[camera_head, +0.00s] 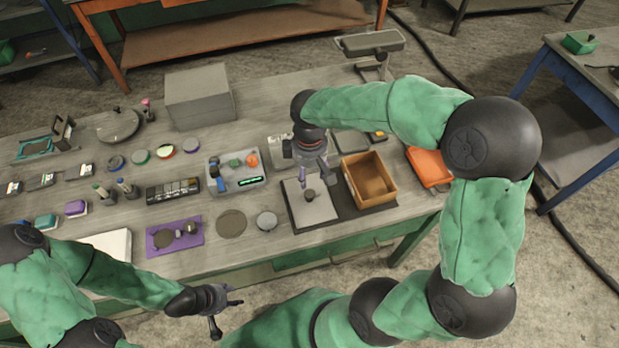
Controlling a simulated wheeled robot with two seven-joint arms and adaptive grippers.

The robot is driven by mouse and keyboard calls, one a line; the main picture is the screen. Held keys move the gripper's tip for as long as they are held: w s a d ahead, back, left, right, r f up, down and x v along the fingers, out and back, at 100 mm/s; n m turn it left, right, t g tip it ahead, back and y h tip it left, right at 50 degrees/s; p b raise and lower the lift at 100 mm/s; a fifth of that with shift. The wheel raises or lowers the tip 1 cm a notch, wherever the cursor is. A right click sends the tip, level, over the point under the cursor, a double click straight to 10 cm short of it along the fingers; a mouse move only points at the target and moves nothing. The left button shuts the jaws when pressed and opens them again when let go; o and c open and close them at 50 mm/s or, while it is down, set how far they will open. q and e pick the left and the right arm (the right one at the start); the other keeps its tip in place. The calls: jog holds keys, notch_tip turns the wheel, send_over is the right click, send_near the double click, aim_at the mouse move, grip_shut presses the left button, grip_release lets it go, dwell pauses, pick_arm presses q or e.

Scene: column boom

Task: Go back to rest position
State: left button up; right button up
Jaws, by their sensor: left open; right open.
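My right gripper (313,180) is open and points down over the grey plate (318,214) on the table. A small dark round piece (309,195) sits on the plate just under its fingertips; I cannot tell whether they touch it. My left gripper (226,309) is open and empty, held off the front edge of the table at the lower left of centre. My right arm arches over the table's right end from the lower right. My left arm comes in low from the left.
The workbench (205,267) is crowded. A wooden box (353,187) stands just right of my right gripper, with an orange case (428,168) beyond it. A grey tray (212,185) of small parts and a purple mat (160,247) lie to the left.

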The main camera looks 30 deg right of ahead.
jog(key=shift+r, duration=0.5)
